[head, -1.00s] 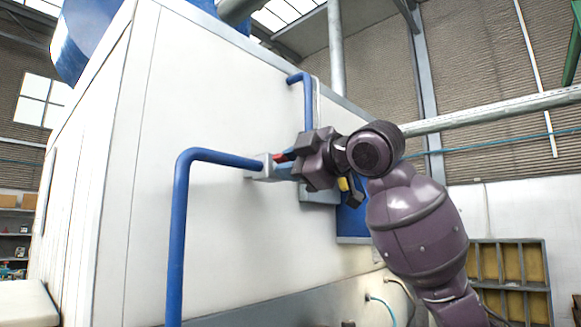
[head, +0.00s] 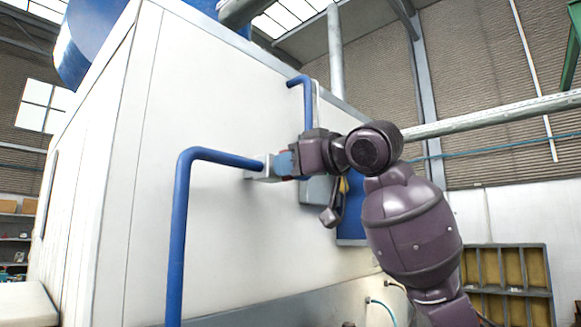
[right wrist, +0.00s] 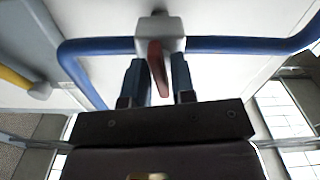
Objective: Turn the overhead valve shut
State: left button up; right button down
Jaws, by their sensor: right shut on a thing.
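The valve is a grey block (head: 259,171) on the blue pipe run, high on the side of a white cabinet. In the right wrist view its grey body (right wrist: 160,36) sits between two lengths of blue pipe, with a red lever handle (right wrist: 157,66) standing out from it. My right gripper (head: 286,163) is up against the valve in the head view, where the handle is mostly hidden by it. In the right wrist view my right gripper (right wrist: 158,84) has its two blue fingers on either side of the handle, shut on it. My left gripper is not in view.
A blue pipe (head: 178,235) bends down left of the valve, and another blue pipe (head: 306,95) rises above it. A grey box (head: 316,190) and a blue panel (head: 350,222) are on the cabinet wall close by my wrist. The white wall (head: 225,235) below is bare.

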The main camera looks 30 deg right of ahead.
jog(key=shift+m, duration=0.9)
jog(key=c, duration=1.2)
grip_release()
jog(key=shift+s, duration=0.1)
jog(key=b+v, duration=0.2)
jog(key=v, duration=0.8)
jog(key=shift+s+d+b, duration=0.2)
jog(key=shift+s+b, duration=0.1)
